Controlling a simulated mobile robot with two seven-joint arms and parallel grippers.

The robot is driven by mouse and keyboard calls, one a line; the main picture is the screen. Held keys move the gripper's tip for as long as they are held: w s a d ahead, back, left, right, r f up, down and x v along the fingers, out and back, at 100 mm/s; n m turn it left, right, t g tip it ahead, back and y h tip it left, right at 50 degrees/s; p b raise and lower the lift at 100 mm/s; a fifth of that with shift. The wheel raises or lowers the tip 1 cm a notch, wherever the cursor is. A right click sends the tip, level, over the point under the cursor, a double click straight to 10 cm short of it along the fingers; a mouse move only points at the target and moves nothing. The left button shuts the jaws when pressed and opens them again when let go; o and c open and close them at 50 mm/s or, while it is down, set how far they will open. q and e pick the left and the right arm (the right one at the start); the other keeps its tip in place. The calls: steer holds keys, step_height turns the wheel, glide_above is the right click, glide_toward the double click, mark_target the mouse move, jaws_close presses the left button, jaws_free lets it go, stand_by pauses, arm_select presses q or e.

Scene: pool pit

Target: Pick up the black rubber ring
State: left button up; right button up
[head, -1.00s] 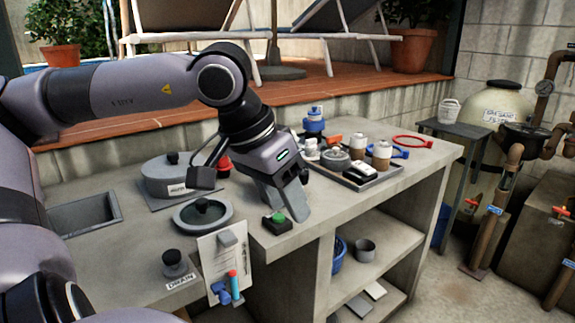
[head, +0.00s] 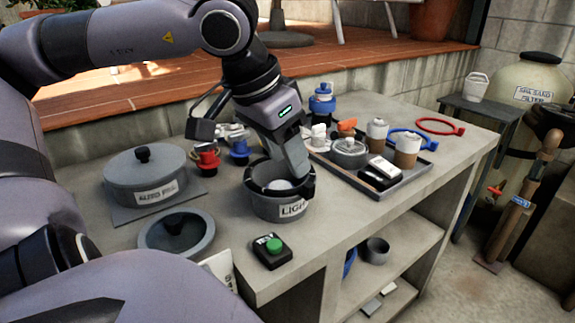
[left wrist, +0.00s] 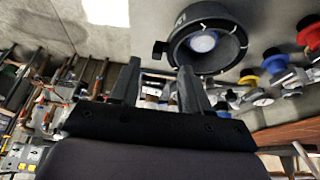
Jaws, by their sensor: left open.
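The black rubber ring (head: 262,187) appears to be the dark band around the mouth of the grey round housing labelled LIGHT (head: 278,208) on the bench. In the left wrist view the ring (left wrist: 184,36) circles the housing's mouth, with a small dark tab at its left; a pale lens shows inside. My left gripper (head: 297,172) is open above the right part of the housing, one finger hiding part of the rim. In the left wrist view the fingers (left wrist: 160,80) are apart with nothing between them, below the ring. I cannot tell whether they touch it. My right gripper is not in view.
A grey tray (head: 385,192) with jars and small parts lies right of the housing. A green button box (head: 272,250) stands in front.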

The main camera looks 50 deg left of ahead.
mark_target(311, 184)
arm_select(q)
steer(key=shift+w+r+b+x, duration=0.1)
steer(key=shift+w+x, duration=0.15)
steer(key=shift+x, duration=0.95)
steer(key=shift+w+r+b+x, duration=0.1)
steer(key=shift+w+x, duration=0.2)
steer(key=shift+x, duration=0.9)
steer(key=shift+w+r+b+x, duration=0.15)
steer(key=shift+w+x, duration=0.1)
steer(key=shift+x, duration=0.95)
steer(key=shift+d, duration=0.2)
jaws_close()
